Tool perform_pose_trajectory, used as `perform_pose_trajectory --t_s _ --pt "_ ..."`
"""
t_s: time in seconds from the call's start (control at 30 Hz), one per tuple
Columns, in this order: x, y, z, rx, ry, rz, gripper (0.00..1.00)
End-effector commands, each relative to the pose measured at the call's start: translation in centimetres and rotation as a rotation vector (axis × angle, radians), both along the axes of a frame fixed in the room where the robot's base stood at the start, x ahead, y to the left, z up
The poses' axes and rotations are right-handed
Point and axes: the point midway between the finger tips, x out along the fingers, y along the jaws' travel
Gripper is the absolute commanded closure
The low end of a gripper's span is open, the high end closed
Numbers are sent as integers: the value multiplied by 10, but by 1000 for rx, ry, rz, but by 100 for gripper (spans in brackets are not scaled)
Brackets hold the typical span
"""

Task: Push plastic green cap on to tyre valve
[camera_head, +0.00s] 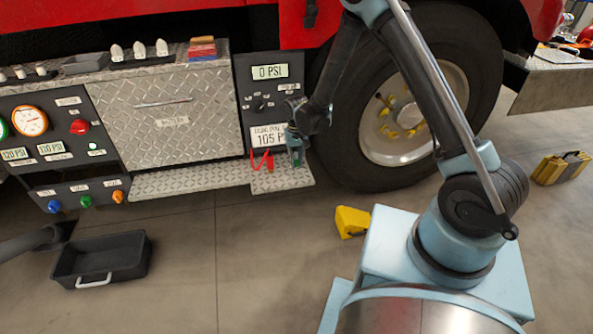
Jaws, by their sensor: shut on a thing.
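My gripper (296,155) points down over the small metal step at the right end of the truck's panel, in front of the pressure display. It is shut on a small greenish thing low between its fingers. This may be the green cap, but it is too small and covered to tell. The truck wheel (410,90) stands to the right of my gripper, with a pale rim and several yellow pieces on it. I cannot make out the tyre valve; my arm covers part of the wheel.
A red cable or clip (262,160) hangs just left of my gripper. The diamond-plate step (195,181) runs below the panel. A black tray (100,258), a yellow chock (351,221) and a yellow case (562,168) are on the floor. The floor centre-left is clear.

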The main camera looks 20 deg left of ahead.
Motion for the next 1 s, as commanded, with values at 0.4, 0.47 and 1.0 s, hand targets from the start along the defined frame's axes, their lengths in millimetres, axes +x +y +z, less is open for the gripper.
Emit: perform_pose_trajectory --t_s 0.4,0.47,1.0 --pt "0 0 21 0 0 0 100" --pt "0 0 24 0 0 0 100" --pt "3 -3 29 0 0 -4 100"
